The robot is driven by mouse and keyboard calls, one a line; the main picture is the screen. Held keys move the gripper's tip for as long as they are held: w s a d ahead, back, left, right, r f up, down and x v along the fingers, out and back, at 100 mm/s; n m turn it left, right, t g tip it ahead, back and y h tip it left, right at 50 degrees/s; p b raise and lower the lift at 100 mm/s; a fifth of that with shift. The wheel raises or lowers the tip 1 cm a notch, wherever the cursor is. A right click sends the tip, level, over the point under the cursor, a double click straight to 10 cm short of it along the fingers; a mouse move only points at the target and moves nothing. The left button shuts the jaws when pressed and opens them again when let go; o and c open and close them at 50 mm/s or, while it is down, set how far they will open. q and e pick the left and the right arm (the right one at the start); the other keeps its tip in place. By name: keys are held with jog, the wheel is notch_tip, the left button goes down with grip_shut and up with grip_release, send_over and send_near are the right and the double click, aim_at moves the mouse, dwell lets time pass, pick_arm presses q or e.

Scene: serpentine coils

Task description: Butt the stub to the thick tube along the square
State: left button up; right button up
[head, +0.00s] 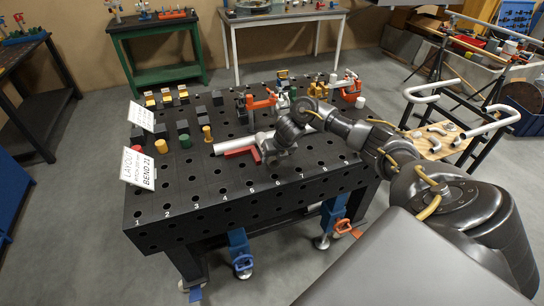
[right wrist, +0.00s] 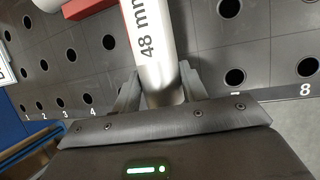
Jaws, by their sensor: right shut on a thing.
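A silver tube (head: 236,143), which looks like the thick tube, lies on the black perforated table, with a red square (head: 240,153) close along its near side. The red square also shows at the top of the right wrist view (right wrist: 88,8), with a pale tube end (right wrist: 47,5) beside it. My right gripper (head: 270,152) is over the table near the square's right part. It is shut on a silver tube piece marked 48 mm (right wrist: 153,45), probably the stub. In the head view the gripper mostly hides this piece, so any contact with the other tube cannot be told. My left gripper is out of view.
The table (head: 200,205) has rows of holes and front numbers. Dark blocks and coloured pegs (head: 184,140) and layout cards (head: 138,168) stand on its left. Red-orange clamps (head: 262,102) stand at the back. A wooden board with white bent tubes (head: 437,140) is at right. The front strip is clear.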

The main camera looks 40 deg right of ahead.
jog(key=shift+f, duration=0.1)
jog(key=shift+w+f+b, duration=0.1)
jog(key=shift+f+b, duration=1.05)
jog(key=shift+f, duration=0.05)
jog(key=shift+f, duration=0.25)
jog(key=shift+f+b, duration=0.4)
jog(key=shift+b, duration=0.2)
jog(key=shift+w+d, duration=0.15)
jog(key=shift+w, duration=0.15)
dwell(0.5)
jog(key=o, duration=1.3)
jog(key=shift+c, duration=0.2)
